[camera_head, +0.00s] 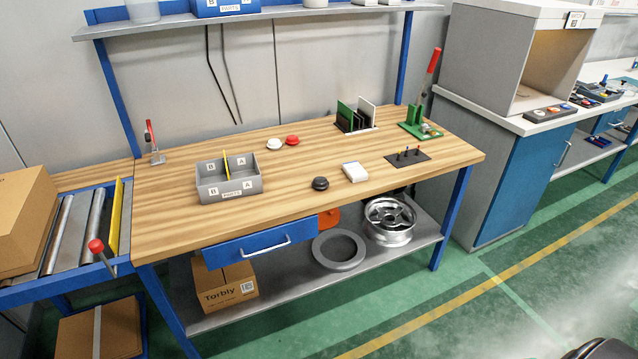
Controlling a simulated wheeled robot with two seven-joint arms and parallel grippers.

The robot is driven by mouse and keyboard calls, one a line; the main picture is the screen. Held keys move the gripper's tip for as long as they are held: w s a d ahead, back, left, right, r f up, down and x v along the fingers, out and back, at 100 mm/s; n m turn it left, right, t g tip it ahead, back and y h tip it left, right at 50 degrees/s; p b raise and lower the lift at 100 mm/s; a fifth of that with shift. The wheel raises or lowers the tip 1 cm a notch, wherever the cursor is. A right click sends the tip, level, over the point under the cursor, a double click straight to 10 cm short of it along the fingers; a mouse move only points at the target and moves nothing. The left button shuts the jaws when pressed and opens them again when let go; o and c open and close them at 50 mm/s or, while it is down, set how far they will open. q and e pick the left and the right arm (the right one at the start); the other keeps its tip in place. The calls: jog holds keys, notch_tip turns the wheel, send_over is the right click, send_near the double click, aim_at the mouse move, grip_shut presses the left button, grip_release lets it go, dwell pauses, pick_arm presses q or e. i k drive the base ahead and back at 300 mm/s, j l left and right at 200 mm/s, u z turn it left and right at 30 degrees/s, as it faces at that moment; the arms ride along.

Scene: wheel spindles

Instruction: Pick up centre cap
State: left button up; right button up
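Several small round pieces on the wooden workbench (290,210) look like caps. A black round piece (320,183) lies near the middle of the bench, right of the grey bin. A white round piece (275,144) and a red round piece (292,140) lie side by side farther back. I cannot tell from the picture which of them is the centre cap. Neither of my grippers is in view.
A grey divided bin (229,188), a white box (355,172), a dark peg plate (407,158), a card rack (355,130) and a red-handled press (421,129) stand on the bench. A silver wheel (390,236) and a grey ring (339,265) lie on the shelf below. The bench's front left is clear.

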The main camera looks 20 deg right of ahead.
aim_at(319, 182)
jog(key=i+z, duration=0.15)
jog(key=i, duration=0.55)
jog(key=i+j+z, duration=0.15)
jog(key=i, duration=0.55)
